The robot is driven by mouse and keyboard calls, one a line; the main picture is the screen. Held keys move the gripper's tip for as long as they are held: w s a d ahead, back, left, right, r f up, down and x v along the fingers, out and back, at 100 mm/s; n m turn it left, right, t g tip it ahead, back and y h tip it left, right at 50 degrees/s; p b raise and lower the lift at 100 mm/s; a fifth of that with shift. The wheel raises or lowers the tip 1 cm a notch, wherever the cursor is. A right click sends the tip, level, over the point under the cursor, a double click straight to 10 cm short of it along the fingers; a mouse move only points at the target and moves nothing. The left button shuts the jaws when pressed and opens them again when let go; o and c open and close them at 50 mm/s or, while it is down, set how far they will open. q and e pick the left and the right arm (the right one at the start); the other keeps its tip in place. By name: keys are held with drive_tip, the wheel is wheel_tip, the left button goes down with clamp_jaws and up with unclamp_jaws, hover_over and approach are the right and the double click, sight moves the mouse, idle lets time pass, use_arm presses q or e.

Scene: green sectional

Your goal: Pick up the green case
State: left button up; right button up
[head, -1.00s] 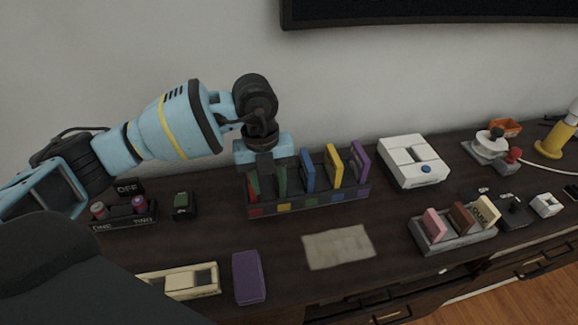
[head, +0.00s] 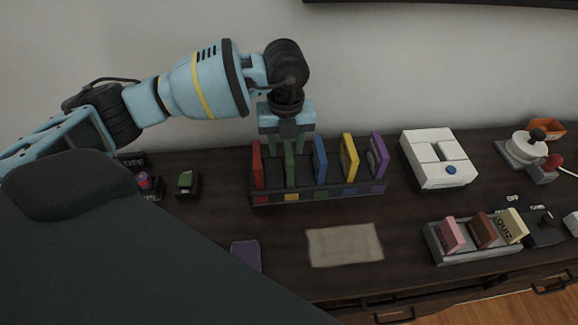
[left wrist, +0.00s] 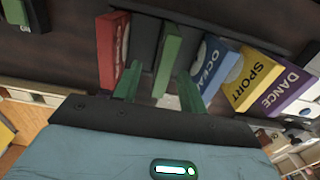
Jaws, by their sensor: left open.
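The green case (head: 290,165) stands upright in a dark rack (head: 335,193), between a red case (head: 257,165) and a blue case (head: 320,160). My left gripper (head: 287,143) points down from above at the top of the green case. In the left wrist view its two green-tinted fingers (left wrist: 158,90) are open, and the green case (left wrist: 168,62) lies between and beyond them. The fingers look apart from the case, though the exact gap cannot be told. My right gripper is not in view.
A yellow case (head: 348,157) and a purple case (head: 377,156) stand in the same rack, close by. A white box (head: 438,160) is to the right. A beige mat (head: 344,245) lies in front on clear table. The wall rises behind.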

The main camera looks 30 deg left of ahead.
sight(289, 151)
use_arm(q)
drive_tip(key=shift+w+d+f, duration=0.1)
drive_tip(key=shift+f, duration=1.2)
drive_tip(key=shift+w+d+f, duration=0.1)
drive_tip(key=shift+f, duration=1.15)
clamp_jaws()
